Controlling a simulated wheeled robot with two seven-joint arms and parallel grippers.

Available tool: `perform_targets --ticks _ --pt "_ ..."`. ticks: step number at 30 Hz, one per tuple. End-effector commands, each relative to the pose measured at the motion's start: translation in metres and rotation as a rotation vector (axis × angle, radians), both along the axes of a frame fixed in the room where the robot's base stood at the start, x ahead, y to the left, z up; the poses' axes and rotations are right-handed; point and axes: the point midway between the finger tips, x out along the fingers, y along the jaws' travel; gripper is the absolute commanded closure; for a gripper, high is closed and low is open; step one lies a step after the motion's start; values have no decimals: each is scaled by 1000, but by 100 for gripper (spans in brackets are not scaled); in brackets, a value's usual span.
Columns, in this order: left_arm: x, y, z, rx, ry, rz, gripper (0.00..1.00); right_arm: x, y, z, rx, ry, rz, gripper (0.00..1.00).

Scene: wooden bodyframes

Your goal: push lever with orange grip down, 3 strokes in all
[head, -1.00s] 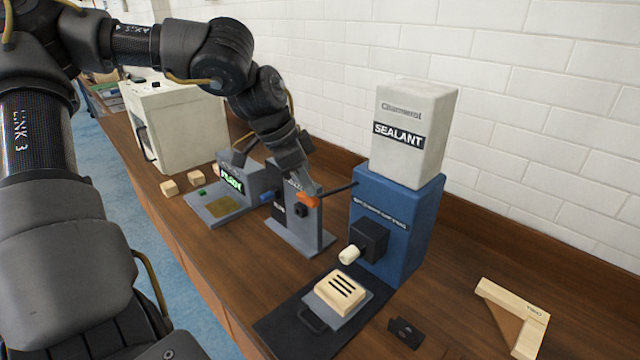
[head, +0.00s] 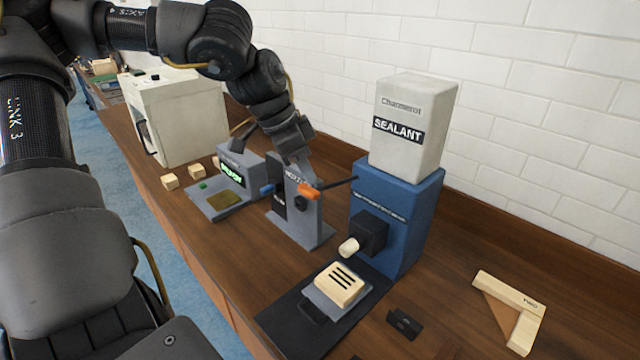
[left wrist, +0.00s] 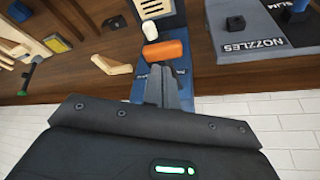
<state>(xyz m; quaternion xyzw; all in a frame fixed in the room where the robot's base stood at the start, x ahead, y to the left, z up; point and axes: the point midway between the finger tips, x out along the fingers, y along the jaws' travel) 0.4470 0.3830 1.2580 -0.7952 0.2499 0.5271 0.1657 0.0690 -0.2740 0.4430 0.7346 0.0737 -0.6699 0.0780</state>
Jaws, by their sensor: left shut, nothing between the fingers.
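The orange grip (head: 309,192) is on the end of a dark lever rod (head: 340,184) that reaches left from the blue dispenser (head: 408,245). The rod slopes slightly down toward the grip. My left gripper (head: 303,181) is shut and empty, just above and behind the grip. In the left wrist view the orange grip (left wrist: 166,51) lies just beyond the closed fingertips (left wrist: 159,70); I cannot tell whether they touch. A cream nozzle (head: 348,248) sticks out of the dispenser over a slotted wooden block (head: 340,286) on a plate. My right gripper is out of view.
A grey nozzle stand (head: 312,235) is close beside the grip, to its left. A sealant container (head: 412,125) sits on the dispenser. A grey device with a lit display (head: 233,176) and a white box (head: 180,120) stand farther back. A wooden angle piece (head: 520,335) lies at right.

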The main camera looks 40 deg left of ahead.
Motion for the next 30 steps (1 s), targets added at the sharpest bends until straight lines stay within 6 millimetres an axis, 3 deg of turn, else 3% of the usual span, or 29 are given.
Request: perform_targets --ticks 8,21,30 --pt "0 0 6 1 -1 0 100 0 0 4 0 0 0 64" --pt "0 0 49 0 -1 0 100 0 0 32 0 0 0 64" --pt "0 0 50 0 0 0 100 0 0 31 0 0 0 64"
